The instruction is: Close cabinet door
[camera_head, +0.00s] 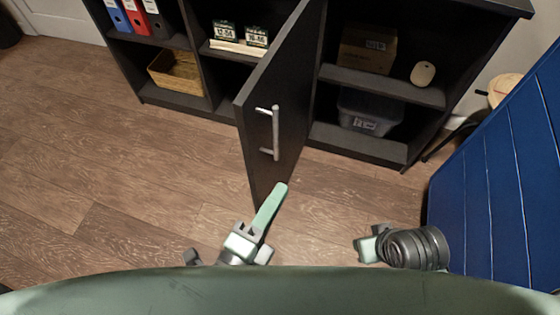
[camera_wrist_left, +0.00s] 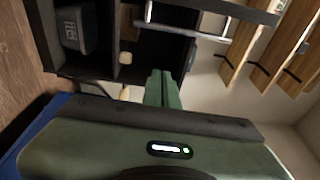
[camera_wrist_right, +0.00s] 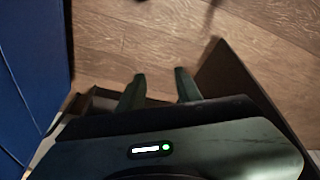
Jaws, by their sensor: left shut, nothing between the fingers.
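The black cabinet (camera_head: 355,143) stands along the far side in the head view. Its door (camera_head: 288,90) is open, swung out toward me, with a silver bar handle (camera_head: 276,133) on its face. The handle (camera_wrist_left: 190,32) also crosses the top of the left wrist view. My left gripper (camera_head: 279,188) is shut and empty, its tip by the door's near lower end; I cannot tell whether they touch. My right gripper (camera_head: 362,246) is low, right of the door. In the right wrist view its fingers (camera_wrist_right: 161,76) are apart with nothing between them.
Right of the door, open shelves hold a cardboard box (camera_head: 368,50), a rounded beige item (camera_head: 423,74) and a dark bin (camera_head: 369,112). Left shelves hold binders (camera_head: 137,17) and a basket (camera_head: 177,73). A blue panelled surface (camera_head: 500,170) stands at right. Wooden floor (camera_head: 85,150) is clear at left.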

